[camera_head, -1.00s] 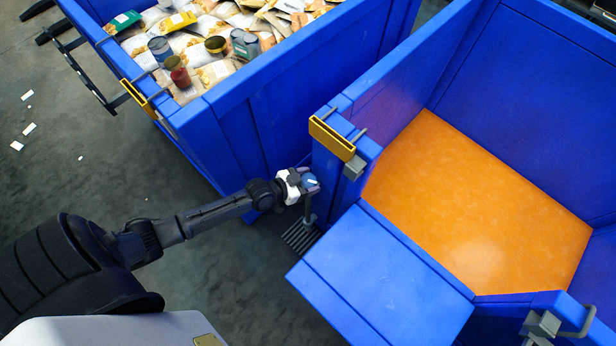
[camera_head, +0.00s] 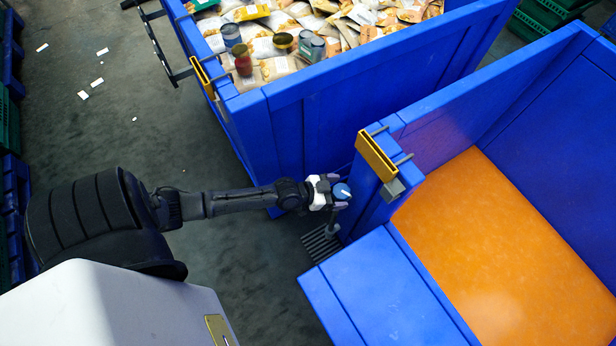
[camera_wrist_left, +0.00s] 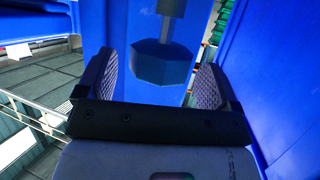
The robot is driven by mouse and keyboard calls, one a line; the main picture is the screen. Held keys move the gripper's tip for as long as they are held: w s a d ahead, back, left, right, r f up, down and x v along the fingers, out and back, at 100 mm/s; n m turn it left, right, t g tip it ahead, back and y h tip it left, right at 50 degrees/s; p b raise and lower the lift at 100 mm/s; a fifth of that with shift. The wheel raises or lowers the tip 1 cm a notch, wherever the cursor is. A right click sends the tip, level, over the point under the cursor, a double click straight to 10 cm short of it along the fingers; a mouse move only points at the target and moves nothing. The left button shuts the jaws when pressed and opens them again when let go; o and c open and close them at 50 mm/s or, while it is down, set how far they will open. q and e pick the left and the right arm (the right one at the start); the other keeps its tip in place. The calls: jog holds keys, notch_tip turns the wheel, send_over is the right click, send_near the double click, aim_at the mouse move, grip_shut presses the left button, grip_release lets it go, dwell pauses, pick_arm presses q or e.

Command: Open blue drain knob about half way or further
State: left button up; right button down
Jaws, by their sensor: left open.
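The blue drain knob (camera_head: 341,191) has a white mark on top and stands on a grey post above a floor grate (camera_head: 321,243). My left gripper (camera_head: 337,192) is at the knob in the head view, reaching in from the left. In the left wrist view the faceted blue knob (camera_wrist_left: 162,62) on its grey stem shows between my two spread, ribbed fingers, with gaps visible on both sides. I cannot tell how far the knob is turned. My right gripper is not in view.
A blue bin (camera_head: 285,95) full of food packs and cans stands behind the knob. To the right is a blue enclosure (camera_head: 410,135) with an orange floor (camera_head: 495,235) and a yellow handle (camera_head: 376,156). A blue panel (camera_head: 385,290) lies close in front.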

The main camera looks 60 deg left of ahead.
pick_arm(q)
jog(key=p+v, duration=0.3)
jog(key=v, duration=0.9)
jog(key=shift+f, duration=0.1)
